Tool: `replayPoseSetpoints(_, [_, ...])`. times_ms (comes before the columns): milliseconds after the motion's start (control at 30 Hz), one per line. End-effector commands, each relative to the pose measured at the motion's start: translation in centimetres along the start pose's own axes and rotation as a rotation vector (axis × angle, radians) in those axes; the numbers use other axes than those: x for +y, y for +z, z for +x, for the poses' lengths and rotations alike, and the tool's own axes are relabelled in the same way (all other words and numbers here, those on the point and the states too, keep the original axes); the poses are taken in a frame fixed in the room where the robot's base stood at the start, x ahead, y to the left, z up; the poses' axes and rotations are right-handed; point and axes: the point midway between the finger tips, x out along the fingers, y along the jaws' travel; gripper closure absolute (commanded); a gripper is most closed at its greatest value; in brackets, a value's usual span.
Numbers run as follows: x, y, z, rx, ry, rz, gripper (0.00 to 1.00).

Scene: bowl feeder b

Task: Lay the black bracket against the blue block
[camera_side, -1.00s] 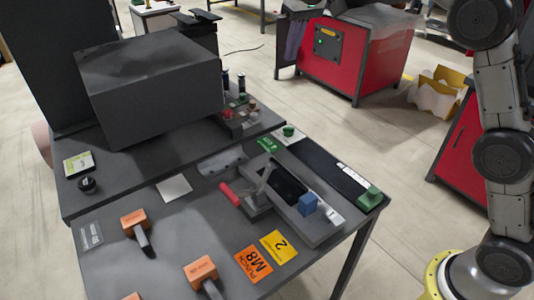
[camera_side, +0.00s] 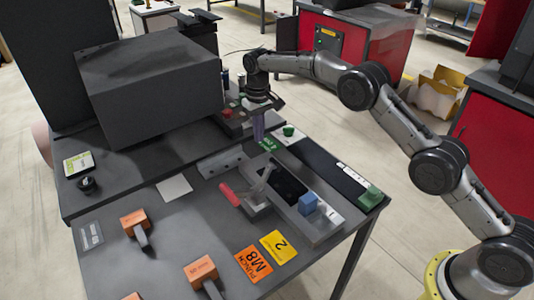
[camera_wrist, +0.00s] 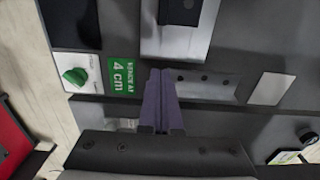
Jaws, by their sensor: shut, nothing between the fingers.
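The blue block (camera_side: 308,204) stands at the right front end of a grey metal fixture (camera_side: 325,230) on the bench. A dark rectangular area (camera_side: 284,181) lies in the fixture behind the block; I cannot tell whether it is a part or a recess. A grey angled bracket with holes (camera_side: 222,163) lies near the bench's back edge, apart from the block. It also shows in the wrist view (camera_wrist: 208,86), just right of my fingers. My gripper (camera_side: 260,141) is shut and empty, its purple fingers pointing down; they show in the wrist view (camera_wrist: 160,72).
A red-handled clamp (camera_side: 230,194) stands left of the fixture. Small green parts (camera_side: 288,131) (camera_side: 370,196) sit at the bench's right side. Orange-headed hammers (camera_side: 200,270) lie in front. A large grey box (camera_side: 150,90) stands behind left.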

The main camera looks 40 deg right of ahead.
Motion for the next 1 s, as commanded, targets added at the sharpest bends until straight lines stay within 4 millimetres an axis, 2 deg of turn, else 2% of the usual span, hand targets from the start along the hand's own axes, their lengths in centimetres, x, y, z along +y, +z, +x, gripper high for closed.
replayPoseSetpoints(100, [0.0,0.1,2.6,-0.005,0.001,0.000,1.00])
replayPoseSetpoints(267, [0.0,0.2,5.3,-0.002,0.000,0.000,1.00])
replayPoseSetpoints(600, [0.0,3.1,5.0,0.000,0.000,0.000,1.00])
replayPoseSetpoints(1000, [0.0,4.0,5.0,0.001,0.000,0.000,1.00])
